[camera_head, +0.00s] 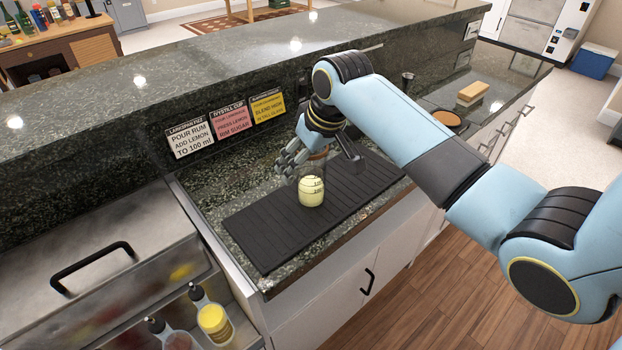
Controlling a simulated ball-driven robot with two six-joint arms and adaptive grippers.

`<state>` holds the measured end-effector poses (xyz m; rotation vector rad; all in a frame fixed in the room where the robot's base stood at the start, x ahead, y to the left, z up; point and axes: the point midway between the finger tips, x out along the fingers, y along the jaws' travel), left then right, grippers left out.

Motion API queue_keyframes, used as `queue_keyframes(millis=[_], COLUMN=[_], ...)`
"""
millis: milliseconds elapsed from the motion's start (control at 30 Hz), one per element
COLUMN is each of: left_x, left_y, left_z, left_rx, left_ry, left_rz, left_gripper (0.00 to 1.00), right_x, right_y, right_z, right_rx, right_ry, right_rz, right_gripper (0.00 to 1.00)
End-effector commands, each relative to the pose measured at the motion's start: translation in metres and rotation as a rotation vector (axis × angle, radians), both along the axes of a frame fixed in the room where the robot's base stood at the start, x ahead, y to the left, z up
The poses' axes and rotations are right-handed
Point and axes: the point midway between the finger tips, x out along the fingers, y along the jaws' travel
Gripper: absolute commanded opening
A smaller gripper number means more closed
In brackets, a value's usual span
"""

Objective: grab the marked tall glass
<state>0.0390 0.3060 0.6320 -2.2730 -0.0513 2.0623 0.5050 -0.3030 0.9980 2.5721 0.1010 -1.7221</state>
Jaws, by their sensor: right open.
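The marked tall glass (312,191) stands upright on the black ribbed mat (270,228). I cannot tell whether either finger touches the glass. A brownish item (320,153) shows partly between the fingers behind the glass; the gripper hides much of it. My left gripper is not in view.
Three recipe cards (229,119) lean on the raised granite bar behind the mat. A sponge-like block (473,92) lies on the right counter. A steel lid with a black handle (95,265) and bottles (213,322) are at front left. The mat's front left is clear.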

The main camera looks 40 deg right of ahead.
Motion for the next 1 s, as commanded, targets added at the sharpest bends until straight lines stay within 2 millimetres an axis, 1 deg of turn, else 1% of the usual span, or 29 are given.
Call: queue_keyframes(millis=[167,200,800,833,1000], left_x=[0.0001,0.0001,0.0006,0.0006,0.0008], left_y=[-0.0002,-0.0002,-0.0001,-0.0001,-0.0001], left_z=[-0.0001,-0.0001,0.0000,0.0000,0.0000], left_rx=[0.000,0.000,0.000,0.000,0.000], left_ry=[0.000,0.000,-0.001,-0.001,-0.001], left_rz=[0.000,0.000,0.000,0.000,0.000], left_gripper=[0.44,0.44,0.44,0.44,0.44], right_x=[0.0006,0.0006,0.0004,0.0004,0.0009], right_y=[0.0001,0.0001,0.0002,0.0002,0.0003], right_z=[-0.0001,-0.0001,0.0002,0.0002,0.0009], right_rx=[0.000,0.000,0.001,0.001,0.001], right_ry=[-0.002,-0.002,-0.001,-0.001,-0.003], right_rz=[0.000,0.000,-0.001,-0.001,0.000], right_gripper=[0.84,0.81,0.03,0.00,0.00])
